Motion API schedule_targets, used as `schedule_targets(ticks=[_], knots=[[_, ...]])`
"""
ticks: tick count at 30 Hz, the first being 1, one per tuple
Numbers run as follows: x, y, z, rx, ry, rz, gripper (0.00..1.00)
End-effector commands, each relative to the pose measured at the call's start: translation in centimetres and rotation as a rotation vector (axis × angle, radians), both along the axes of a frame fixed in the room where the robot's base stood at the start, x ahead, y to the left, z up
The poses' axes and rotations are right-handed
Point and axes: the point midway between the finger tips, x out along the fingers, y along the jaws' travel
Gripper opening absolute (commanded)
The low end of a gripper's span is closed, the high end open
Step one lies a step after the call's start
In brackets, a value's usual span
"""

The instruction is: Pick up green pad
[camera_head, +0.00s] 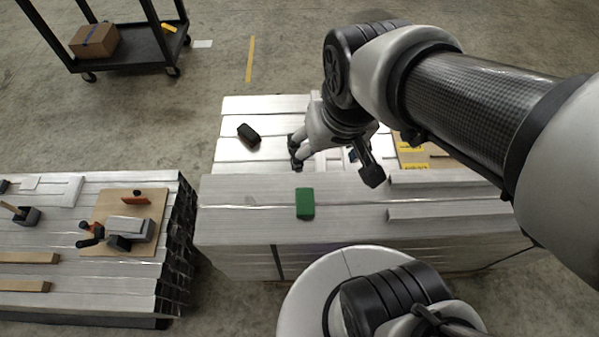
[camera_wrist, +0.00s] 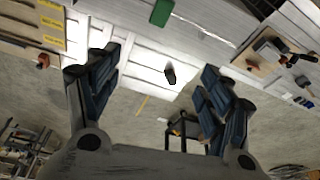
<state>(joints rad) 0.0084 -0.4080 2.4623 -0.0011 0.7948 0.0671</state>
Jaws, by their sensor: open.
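The green pad (camera_head: 305,203) is a small green block lying on the near aluminium ledge, at the middle of the head view. It also shows at the top edge of the wrist view (camera_wrist: 161,12), partly near the frame's border. My gripper (camera_head: 334,168) is open and empty, above and beyond the pad and a little to its right in the head view. In the wrist view my gripper (camera_wrist: 153,90) has its two fingers spread wide, with nothing between them. The pad lies apart from the fingers.
A black block (camera_head: 248,135) lies on the white slats behind the ledge. A left bench holds a wooden board (camera_head: 148,205) with clamps, and wooden strips (camera_head: 28,258). A black cart (camera_head: 130,48) with a cardboard box (camera_head: 94,41) stands at the back left. The ledge around the pad is clear.

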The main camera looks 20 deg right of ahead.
Motion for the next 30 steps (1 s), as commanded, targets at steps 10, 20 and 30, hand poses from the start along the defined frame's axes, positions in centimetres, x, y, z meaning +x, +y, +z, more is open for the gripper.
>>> schedule_targets(ticks=[10, 20, 30], knots=[[7.2, -0.4, -11.7, 0.023, 0.189, -0.112, 0.73], [9.0, -0.6, -20.9, 0.031, 0.286, -0.181, 0.73], [8.9, -0.6, -26.6, 0.030, 0.297, -0.186, 0.73]])
